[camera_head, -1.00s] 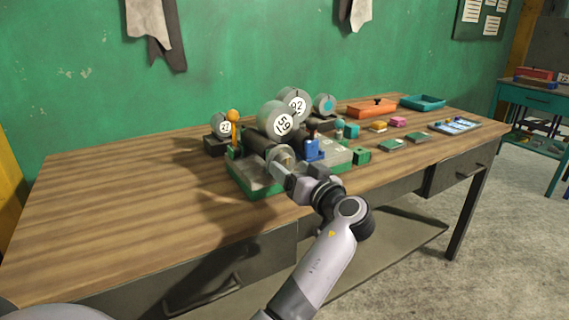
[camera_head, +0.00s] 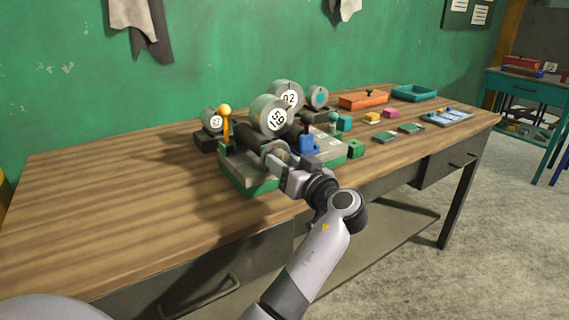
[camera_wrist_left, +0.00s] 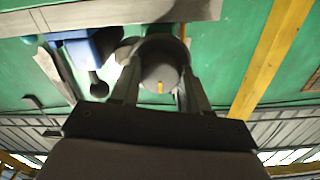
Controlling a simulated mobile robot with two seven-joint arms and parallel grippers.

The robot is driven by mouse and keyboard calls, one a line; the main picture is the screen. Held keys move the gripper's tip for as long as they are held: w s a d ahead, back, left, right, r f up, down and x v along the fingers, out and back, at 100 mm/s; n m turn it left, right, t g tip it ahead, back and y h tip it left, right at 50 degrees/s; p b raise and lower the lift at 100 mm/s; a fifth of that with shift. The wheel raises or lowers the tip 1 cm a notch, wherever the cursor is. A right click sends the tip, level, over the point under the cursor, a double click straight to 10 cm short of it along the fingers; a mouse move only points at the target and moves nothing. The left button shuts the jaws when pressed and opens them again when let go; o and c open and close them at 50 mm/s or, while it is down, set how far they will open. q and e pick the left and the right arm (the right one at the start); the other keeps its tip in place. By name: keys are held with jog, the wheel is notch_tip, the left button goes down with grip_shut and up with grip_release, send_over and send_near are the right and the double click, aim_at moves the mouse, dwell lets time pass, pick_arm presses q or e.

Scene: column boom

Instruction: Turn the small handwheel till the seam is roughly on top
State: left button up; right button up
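The small handwheel (camera_head: 272,149) is a pale grey round part at the front of the green-based fixture (camera_head: 246,180). In the left wrist view, where the scene is upside down, its grey round face (camera_wrist_left: 157,70) shows between my fingers. A short yellow mark (camera_wrist_left: 160,87) lies near the face's lower edge in that picture, so near its real top. My left gripper (camera_head: 279,162) reaches the handwheel from the front right, one finger on each side. The fingers appear closed against its sides, though the contact is partly hidden. My right gripper is out of view.
Grey drums with number labels (camera_head: 276,121) stand behind the handwheel. An orange-knobbed lever (camera_head: 225,124) is to its left and a blue block with a dark knob (camera_head: 309,144) to its right. Small blocks and trays fill the right; the wooden table (camera_head: 110,200) is clear at left.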

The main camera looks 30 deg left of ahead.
pick_arm(q)
jog(key=shift+m, duration=0.4)
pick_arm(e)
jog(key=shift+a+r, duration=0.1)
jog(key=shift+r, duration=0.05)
pick_arm(q)
jog(key=m+p, duration=0.2)
jog(key=m, duration=0.2)
jog(key=shift+r+m, duration=0.15)
jog(key=shift+m, duration=0.25)
jog(key=m+p, duration=0.1)
jog(key=m, duration=0.1)
jog(key=shift+m+p, duration=0.3)
jog(key=shift+p, duration=0.1)
jog(key=m+p, duration=0.2)
jog(key=m, duration=0.1)
jog(key=shift+r+m+p, duration=0.1)
jog(key=shift+m+p, duration=0.2)
jog(key=shift+m, duration=0.1)
jog(key=m+p, duration=0.4)
jog(key=m, duration=0.1)
jog(key=shift+m+p, duration=1.25)
jog(key=shift+m, duration=0.65)
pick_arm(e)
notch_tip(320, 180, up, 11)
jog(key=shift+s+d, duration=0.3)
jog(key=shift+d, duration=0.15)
